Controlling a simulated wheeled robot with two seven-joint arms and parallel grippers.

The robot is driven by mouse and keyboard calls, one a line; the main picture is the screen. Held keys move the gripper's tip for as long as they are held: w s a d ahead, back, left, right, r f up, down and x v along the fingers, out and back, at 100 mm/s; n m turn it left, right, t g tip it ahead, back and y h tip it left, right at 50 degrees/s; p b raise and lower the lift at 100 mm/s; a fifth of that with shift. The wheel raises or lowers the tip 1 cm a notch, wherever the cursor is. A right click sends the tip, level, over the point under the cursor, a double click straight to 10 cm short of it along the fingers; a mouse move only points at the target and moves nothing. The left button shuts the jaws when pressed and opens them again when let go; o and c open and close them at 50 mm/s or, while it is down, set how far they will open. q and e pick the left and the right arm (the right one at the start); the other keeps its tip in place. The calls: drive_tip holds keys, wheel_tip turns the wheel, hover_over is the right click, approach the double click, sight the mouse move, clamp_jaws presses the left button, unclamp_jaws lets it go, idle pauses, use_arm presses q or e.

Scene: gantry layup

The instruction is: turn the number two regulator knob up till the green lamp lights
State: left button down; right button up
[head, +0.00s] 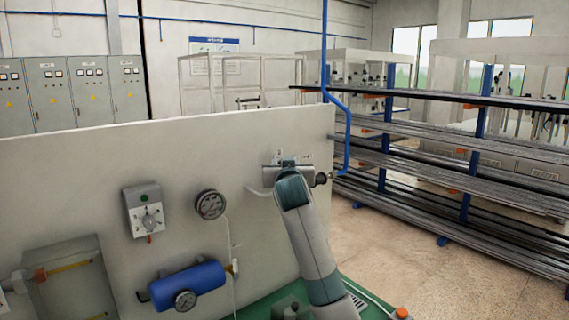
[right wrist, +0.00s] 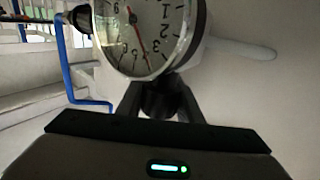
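My right gripper (right wrist: 160,98) has its two dark fingers on either side of a black knob (right wrist: 160,86) below a white dial gauge (right wrist: 142,28), and looks shut on it. The gauge is upside down in the right wrist view, its red needle near the 4. In the head view my right arm reaches up to the regulator (head: 300,170) at the panel's right end and hides most of it. No number on it is readable. A grey box (head: 133,213) on the panel carries a small dark green lamp (head: 144,197) that looks unlit. My left gripper is out of view.
The pale panel (head: 90,175) also bears a round gauge (head: 210,204) and a blue tank (head: 188,284) with its own gauge. A blue pipe (head: 347,140) runs beside the regulator. Racks of long bars (head: 450,160) stand at right, with open floor before them.

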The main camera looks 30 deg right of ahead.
drive_tip(key=o, duration=0.4)
drive_tip(key=shift+c, duration=0.2)
drive_tip(key=shift+s+a+f+b, duration=0.1)
drive_tip(key=shift+s+a+b, duration=0.3)
drive_tip(key=shift+s, duration=0.2)
drive_tip(key=b+v, duration=0.5)
drive_tip(key=v, duration=1.1)
